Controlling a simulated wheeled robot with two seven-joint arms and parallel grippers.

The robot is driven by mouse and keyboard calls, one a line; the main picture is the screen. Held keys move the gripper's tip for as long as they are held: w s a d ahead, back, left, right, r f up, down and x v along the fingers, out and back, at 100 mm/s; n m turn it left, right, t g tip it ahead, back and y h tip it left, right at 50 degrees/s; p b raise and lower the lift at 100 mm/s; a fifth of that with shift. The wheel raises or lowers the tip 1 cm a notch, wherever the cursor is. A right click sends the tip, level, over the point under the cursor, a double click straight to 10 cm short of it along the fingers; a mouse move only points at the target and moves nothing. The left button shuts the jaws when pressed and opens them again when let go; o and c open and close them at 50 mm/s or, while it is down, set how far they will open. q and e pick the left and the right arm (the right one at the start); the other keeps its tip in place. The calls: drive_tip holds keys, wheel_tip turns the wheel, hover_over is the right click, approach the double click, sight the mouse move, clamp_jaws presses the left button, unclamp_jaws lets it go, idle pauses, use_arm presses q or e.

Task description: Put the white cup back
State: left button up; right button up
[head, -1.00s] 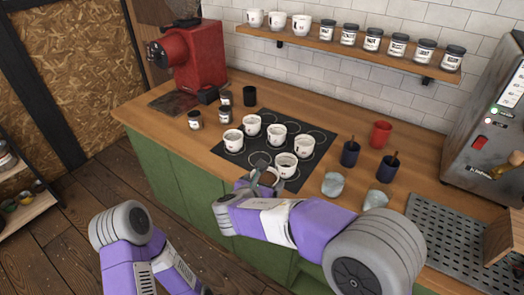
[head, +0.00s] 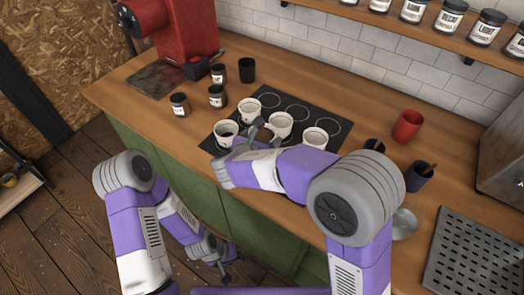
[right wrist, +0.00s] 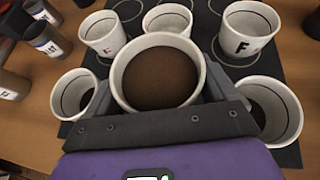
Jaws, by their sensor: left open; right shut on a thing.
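My right gripper (head: 256,131) is shut on a white cup (right wrist: 117,82) with brown contents, seen from above in the right wrist view. My arm hides most of this cup in the head view. The cup is in the front row on the black mat (head: 300,100), between a white cup on its left (head: 226,129) and one on its right (right wrist: 283,112). I cannot tell whether it touches the mat. More white cups (head: 249,109), (head: 280,124), (head: 315,139) stand behind it. My left gripper (head: 222,268) is open and empty, low in front of the green cabinet.
The mat's back row of marked circles is empty. Small labelled jars (head: 179,105) and a black cup (head: 248,69) stand left of the mat. A red cup (head: 407,125), dark blue cups (head: 419,177) and a metal grate (head: 470,258) are at the right.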

drive_tip(key=shift+f+b, duration=0.85)
drive_tip(key=shift+f, duration=1.8)
drive_tip(key=shift+f, duration=0.2)
drive_tip(key=o, duration=1.2)
drive_tip(key=shift+o, duration=0.2)
